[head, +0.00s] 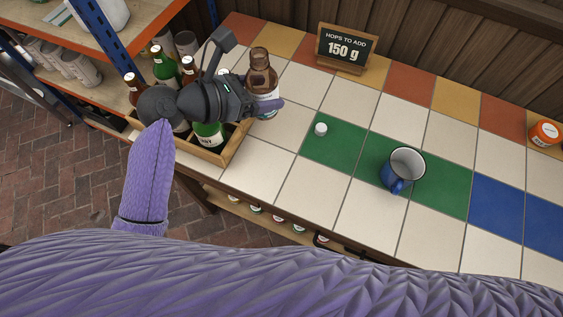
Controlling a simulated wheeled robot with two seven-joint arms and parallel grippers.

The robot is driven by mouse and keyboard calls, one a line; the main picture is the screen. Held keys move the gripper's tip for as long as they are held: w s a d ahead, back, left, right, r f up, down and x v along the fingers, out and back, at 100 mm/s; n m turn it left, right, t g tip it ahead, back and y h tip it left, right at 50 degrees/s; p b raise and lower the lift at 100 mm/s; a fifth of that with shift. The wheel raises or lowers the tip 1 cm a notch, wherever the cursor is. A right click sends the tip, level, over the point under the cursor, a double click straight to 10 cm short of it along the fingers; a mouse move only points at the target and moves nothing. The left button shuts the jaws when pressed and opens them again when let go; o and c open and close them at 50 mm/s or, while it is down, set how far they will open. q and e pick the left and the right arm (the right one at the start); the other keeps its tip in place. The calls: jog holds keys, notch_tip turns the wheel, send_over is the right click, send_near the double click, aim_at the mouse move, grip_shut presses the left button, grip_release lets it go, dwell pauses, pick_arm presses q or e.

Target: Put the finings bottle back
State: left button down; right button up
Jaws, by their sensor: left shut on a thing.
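A brown bottle with a pale label (261,72) is upright at the back left of the tiled counter, just right of the wooden crate; I take it for the finings bottle. My left gripper (268,105) is shut on its lower part from the left, and its fingers hide some of the label. I cannot tell whether the bottle's base touches the tiles. A small white cap (320,129) lies on a green tile to its right. My right gripper is out of view.
The wooden crate (232,148) with green and brown bottles is under my left wrist. A blue enamel mug (402,171) stands on the green tiles. A chalkboard sign (345,48) reads 150 g. An orange tub (544,134) is far right. White tiles between are clear.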

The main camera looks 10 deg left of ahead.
pick_arm(q)
jog(key=shift+n+t+y, duration=0.4)
jog(key=shift+n+t, duration=0.1)
jog(key=d+f+b, duration=0.1)
jog(key=d+f, duration=0.1)
jog(key=f, duration=0.4)
jog(key=d+f+b, duration=0.1)
jog(key=d+f, duration=0.1)
jog(key=f, duration=0.3)
jog(key=d+f+b, duration=0.2)
jog(key=d+f, duration=0.1)
jog(key=f, duration=0.3)
jog(key=shift+s+f, duration=0.25)
jog(key=shift+f, duration=0.05)
notch_tip(320, 180, down, 4)
jog(key=b, duration=0.3)
jog(key=shift+r, duration=0.25)
jog(key=shift+f, duration=0.15)
grip_release()
